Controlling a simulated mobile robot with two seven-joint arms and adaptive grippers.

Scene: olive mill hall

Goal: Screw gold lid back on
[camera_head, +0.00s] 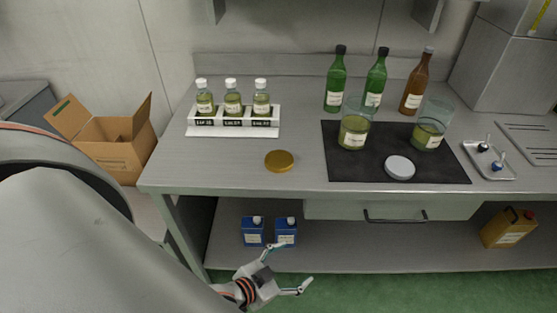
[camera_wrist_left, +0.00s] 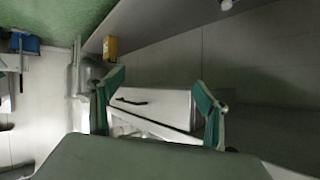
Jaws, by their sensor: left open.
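A gold lid (camera_head: 279,161) lies flat on the steel bench, left of the dark mat. Two open glass jars holding greenish contents stand on the mat, a left jar (camera_head: 354,131) and a right jar (camera_head: 429,136). No lid shows on either jar. A silver-white lid (camera_head: 399,167) lies on the mat in front of them. My left gripper (camera_head: 287,268) is open and empty, low in front of the bench and below the top's edge. Its fingers also show apart in the left wrist view (camera_wrist_left: 158,88). My right gripper is not seen.
A white rack (camera_head: 236,131) with small capped bottles stands at the back left. Green bottles (camera_head: 336,82) and a brown bottle (camera_head: 415,84) stand behind the mat (camera_head: 331,164). A small tray (camera_head: 487,171) sits right. Blue containers (camera_head: 252,232) stand on the lower shelf. A cardboard box (camera_head: 107,151) is left.

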